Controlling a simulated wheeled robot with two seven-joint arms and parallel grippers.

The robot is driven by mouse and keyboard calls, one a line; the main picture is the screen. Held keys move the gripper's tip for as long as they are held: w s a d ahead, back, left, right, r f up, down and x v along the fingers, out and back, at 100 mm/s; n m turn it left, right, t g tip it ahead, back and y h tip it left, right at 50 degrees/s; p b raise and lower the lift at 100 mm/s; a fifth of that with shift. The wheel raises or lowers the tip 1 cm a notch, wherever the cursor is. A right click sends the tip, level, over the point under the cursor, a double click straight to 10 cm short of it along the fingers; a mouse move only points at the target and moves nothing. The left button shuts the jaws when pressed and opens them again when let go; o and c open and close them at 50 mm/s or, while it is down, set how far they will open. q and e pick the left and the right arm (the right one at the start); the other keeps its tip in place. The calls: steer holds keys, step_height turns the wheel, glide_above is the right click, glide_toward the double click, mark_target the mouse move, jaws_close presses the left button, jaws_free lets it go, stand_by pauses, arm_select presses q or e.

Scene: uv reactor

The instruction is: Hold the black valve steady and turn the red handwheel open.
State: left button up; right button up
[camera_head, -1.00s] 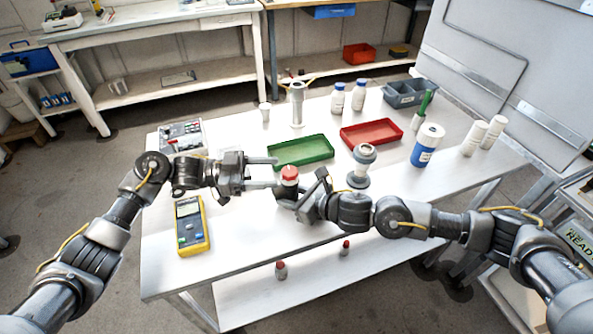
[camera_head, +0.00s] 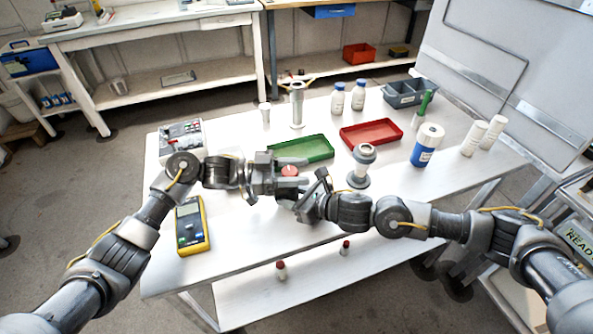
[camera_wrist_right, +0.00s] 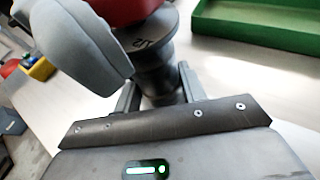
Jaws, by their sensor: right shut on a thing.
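The black valve (camera_wrist_right: 160,75) stands upright between the fingers of my right gripper (camera_wrist_right: 158,85), which is shut on its body. In the head view my right gripper (camera_head: 290,195) hides most of the valve. The red handwheel (camera_head: 289,170) sits on top of the valve; its edge also shows in the right wrist view (camera_wrist_right: 120,10). My left gripper (camera_head: 288,172) reaches in from the left at wheel height, with its fingers apart on either side of the handwheel. One grey finger of it hangs close beside the wheel in the right wrist view.
A green tray (camera_head: 302,150) lies just behind the valve, and a red tray (camera_head: 371,134) farther right. A grey-white flanged fitting (camera_head: 362,165) stands close to my right wrist. A yellow multimeter (camera_head: 191,226) lies at the front left. The front middle of the table (camera_head: 240,225) is clear.

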arm_select(q)
steer(key=c, duration=0.6)
steer(key=shift+f+n+t, duration=0.15)
steer(key=shift+n+t, duration=0.25)
steer(key=shift+t, duration=0.3)
steer(key=shift+n+t, duration=0.4)
steer(key=shift+t, duration=0.2)
steer(key=shift+w, duration=0.1)
steer(key=o, duration=1)
steer(key=shift+a, duration=0.15)
steer(key=a, duration=0.5)
steer(key=s+a, duration=0.1)
steer(key=a, duration=0.1)
steer(key=shift+a, duration=0.15)
